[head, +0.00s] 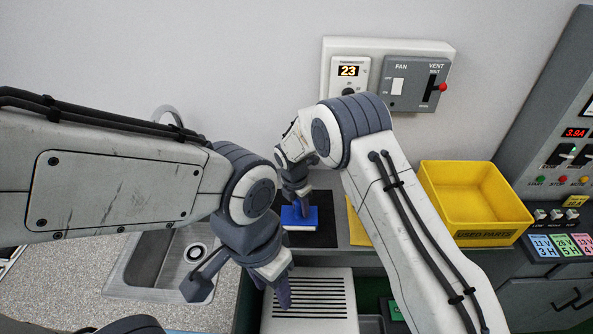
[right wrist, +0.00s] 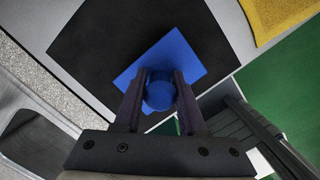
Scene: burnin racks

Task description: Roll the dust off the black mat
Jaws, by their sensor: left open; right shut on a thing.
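The black mat (head: 324,232) lies flat on the counter against the back wall; it fills much of the right wrist view (right wrist: 95,45). A blue tool (head: 299,214) with a pale lower edge is over the mat; whether it touches the mat is unclear. My right gripper (head: 296,196) is shut on its round blue knob (right wrist: 160,92), with a finger on each side. The tool's flat blue top (right wrist: 180,57) extends beyond the fingers. My left gripper (head: 240,290) is open and empty, lower left of the mat. I cannot make out dust on the mat.
A yellow cloth (head: 356,224) lies right of the mat, partly behind my right arm. A yellow bin (head: 478,203) stands farther right. A slotted pale plate (head: 318,300) is in front of the mat. A sink (head: 150,262) is at left; a control panel (head: 562,130) is at right.

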